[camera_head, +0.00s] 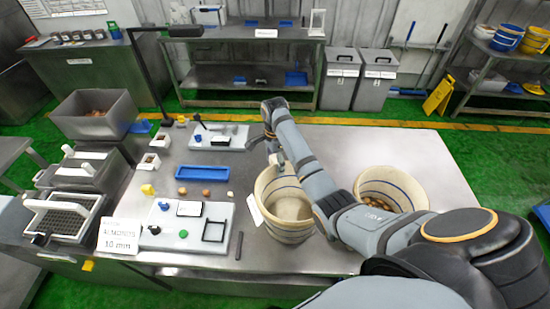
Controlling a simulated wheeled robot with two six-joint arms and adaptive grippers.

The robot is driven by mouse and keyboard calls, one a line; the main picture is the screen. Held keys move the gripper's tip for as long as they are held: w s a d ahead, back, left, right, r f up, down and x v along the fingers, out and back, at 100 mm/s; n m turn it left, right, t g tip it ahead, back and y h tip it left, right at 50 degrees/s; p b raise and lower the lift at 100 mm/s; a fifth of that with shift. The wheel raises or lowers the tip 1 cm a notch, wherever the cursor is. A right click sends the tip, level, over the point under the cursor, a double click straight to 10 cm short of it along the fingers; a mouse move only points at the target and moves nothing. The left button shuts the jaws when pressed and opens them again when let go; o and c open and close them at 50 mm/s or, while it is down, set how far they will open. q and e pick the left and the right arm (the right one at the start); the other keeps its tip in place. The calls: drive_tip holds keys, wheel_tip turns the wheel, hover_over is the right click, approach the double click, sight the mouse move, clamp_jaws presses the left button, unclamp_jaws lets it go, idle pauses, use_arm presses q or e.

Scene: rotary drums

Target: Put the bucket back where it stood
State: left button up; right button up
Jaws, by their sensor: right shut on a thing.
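A cream bucket (287,222) with a dark blue band and a white tag on its left side is at the middle of the steel table (330,145), upright or nearly so. Pale material shows inside it. My right arm reaches across from the lower right, and my right gripper (277,160) is shut on the bucket's far rim. The arm covers part of the bucket's right side. I cannot tell whether its base touches the table. A second cream bucket (408,187) with brown contents stands to the right, partly hidden behind my arm. My left gripper is out of view.
White trays (186,235) with small items, small blocks and a sign reading "ALMONDS 10 mm" (119,236) occupy the table's left part. A grey bin (95,115) and sieve boxes stand farther left. Table behind the buckets is bare. Grey lidded bins (340,80) stand beyond it.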

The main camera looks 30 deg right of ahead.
drive_tip(key=shift+f, duration=0.75)
drive_tip(key=o, duration=1.9)
drive_tip(key=shift+f, duration=0.1)
